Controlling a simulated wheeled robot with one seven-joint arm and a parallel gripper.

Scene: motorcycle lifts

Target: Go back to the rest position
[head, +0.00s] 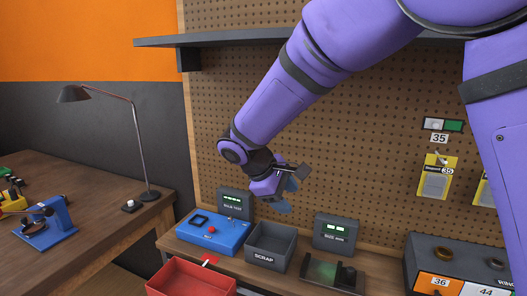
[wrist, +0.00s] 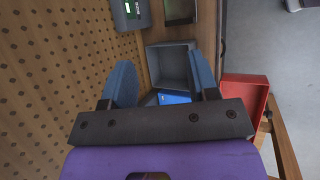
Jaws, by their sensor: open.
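My gripper (head: 288,192) hangs at the end of my purple arm, in front of the pegboard and above the bench. In the wrist view its two blue fingers (wrist: 163,85) stand wide apart with nothing between them. Below it in the head view is the grey SCRAP bin (head: 263,256), which also shows between and beyond the fingers in the wrist view (wrist: 190,48). The bin looks empty. The gripper touches nothing that I can see.
A blue tester box (head: 212,234) stands left of the bin, with a red tray (head: 190,279) in front. A SIZE display (head: 335,234) and a dark gauge plate (head: 332,272) are to the right. A grey shelf (head: 230,40) juts out behind my arm. A lamp (head: 138,140) stands on the left table.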

